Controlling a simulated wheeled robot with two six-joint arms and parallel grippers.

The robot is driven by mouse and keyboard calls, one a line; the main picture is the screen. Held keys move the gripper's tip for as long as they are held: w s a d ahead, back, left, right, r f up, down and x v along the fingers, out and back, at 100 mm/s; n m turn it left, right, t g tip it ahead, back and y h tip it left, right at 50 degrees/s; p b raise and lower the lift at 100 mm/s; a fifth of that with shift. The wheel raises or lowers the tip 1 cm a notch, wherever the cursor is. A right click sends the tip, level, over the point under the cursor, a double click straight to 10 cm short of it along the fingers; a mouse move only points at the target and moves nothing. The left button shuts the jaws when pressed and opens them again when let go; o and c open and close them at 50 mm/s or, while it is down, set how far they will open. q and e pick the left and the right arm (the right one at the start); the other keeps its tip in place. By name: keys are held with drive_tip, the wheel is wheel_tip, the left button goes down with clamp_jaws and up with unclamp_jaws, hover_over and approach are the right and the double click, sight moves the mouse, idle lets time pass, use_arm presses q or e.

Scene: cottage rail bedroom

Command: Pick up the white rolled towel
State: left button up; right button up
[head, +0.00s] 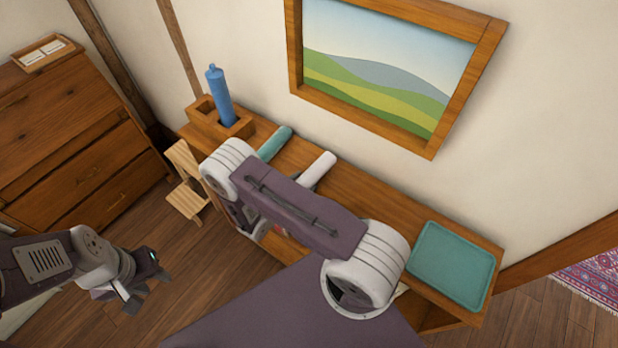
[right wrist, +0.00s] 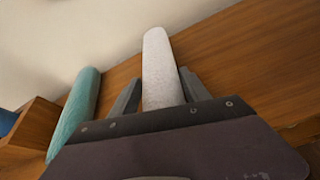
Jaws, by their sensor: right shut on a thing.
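The white rolled towel (head: 320,169) is on the wooden shelf, partly hidden behind my right arm in the head view. In the right wrist view the white rolled towel (right wrist: 158,52) runs between the two fingers of my right gripper (right wrist: 159,78), which is shut on it. Its far end sticks out past the fingertips. In the head view the right gripper is hidden by my own arm. My left gripper (head: 150,291) is at the lower left over the floor, empty, its fingers apart.
A teal rolled towel (head: 274,143) lies left of the white one and shows in the right wrist view (right wrist: 76,112). A blue bottle (head: 220,96) stands in a wooden box (head: 203,117) at the shelf's left end. A teal tray (head: 452,264) lies at the right end. A dresser (head: 70,130) stands left.

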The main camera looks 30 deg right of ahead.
sight(311, 169)
drive_tip(key=shift+w+r, duration=0.1)
drive_tip(key=shift+r, duration=0.45)
wheel_tip(311, 169, up, 3)
drive_tip(key=shift+f+b, duration=0.15)
drive_tip(key=shift+b, duration=0.55)
drive_tip(key=s+d+r+p, duration=0.1)
drive_tip(key=s+r+p, duration=0.1)
drive_tip(key=s+r, duration=0.5)
drive_tip(key=s, duration=0.4)
drive_tip(key=shift+s+d+r+p, duration=0.15)
drive_tip(key=shift+s+d+p, duration=0.1)
drive_tip(key=shift+s+p, duration=0.15)
